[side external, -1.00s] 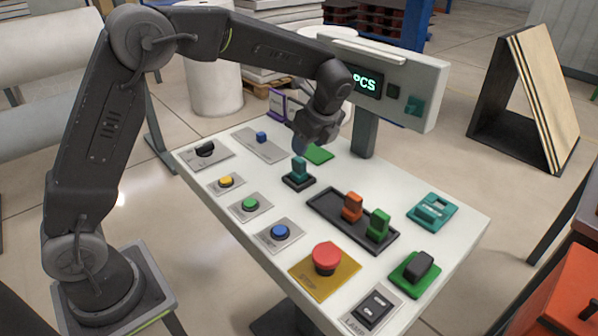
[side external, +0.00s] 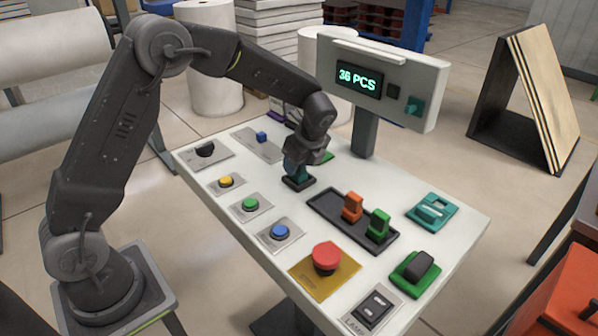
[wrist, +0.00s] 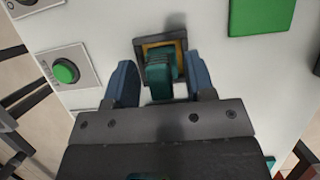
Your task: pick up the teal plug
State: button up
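The teal plug (wrist: 158,72) stands in a small dark square holder (wrist: 181,46) with a yellow-orange inside. My gripper (wrist: 163,84) is open, with one blue finger on either side of the plug; a gap shows between the plug and each finger in the wrist view. In the side view my gripper (side external: 297,168) is low over the dark holder (side external: 300,183) and hides most of the plug. A teal socket block (side external: 432,210) sits at the right side of the panel.
A dark tray (side external: 325,208) holds an orange plug (side external: 352,206) and a green plug (side external: 378,224). Several push buttons line the front edge, including a large red one (side external: 327,257). A display box (side external: 400,85) stands on a post behind.

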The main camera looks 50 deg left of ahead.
grip_shut()
jog(key=shift+r, duration=0.15)
